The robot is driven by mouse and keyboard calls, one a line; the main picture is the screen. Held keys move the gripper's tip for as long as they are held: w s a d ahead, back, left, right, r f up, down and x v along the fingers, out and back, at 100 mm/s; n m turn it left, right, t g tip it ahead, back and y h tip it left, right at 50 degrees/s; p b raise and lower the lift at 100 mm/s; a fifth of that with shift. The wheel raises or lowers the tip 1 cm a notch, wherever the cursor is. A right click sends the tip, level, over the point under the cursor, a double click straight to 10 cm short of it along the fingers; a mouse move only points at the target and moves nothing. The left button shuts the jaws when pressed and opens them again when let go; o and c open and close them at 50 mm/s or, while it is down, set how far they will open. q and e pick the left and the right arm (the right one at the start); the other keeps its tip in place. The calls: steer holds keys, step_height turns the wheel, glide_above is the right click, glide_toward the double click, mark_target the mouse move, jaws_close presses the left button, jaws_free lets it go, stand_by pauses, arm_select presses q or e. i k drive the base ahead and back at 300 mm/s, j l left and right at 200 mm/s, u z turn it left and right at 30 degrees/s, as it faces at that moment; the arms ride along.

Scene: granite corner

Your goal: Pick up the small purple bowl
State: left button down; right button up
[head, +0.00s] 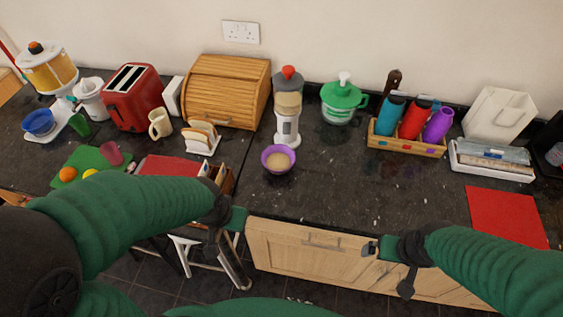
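The small purple bowl (267,165) stands upright on the dark granite worktop, with something beige in it. It is right in front of a grey-and-white dispenser (287,122) with a red knob. My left gripper (238,219) is at the counter's front edge, nearer to me and a little left of the bowl, apart from it. My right gripper (370,248) is in front of the wooden cabinet doors, further right and apart from the bowl. Both grippers are small in the view, and I cannot tell whether their fingers are open or shut.
The worktop (340,185) right of the bowl is clear up to a red mat (507,217). A toast rack (201,138) and a bread box (226,92) stand left. A green-lidded jug (341,101) and a wooden crate with bottles (407,146) stand behind right.

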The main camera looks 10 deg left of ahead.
mark_target(278, 160)
steer(key=i+j+u, duration=0.15)
steer(key=j+u, duration=0.25)
steer(key=i+j+u, duration=0.15)
steer(key=u, duration=0.3)
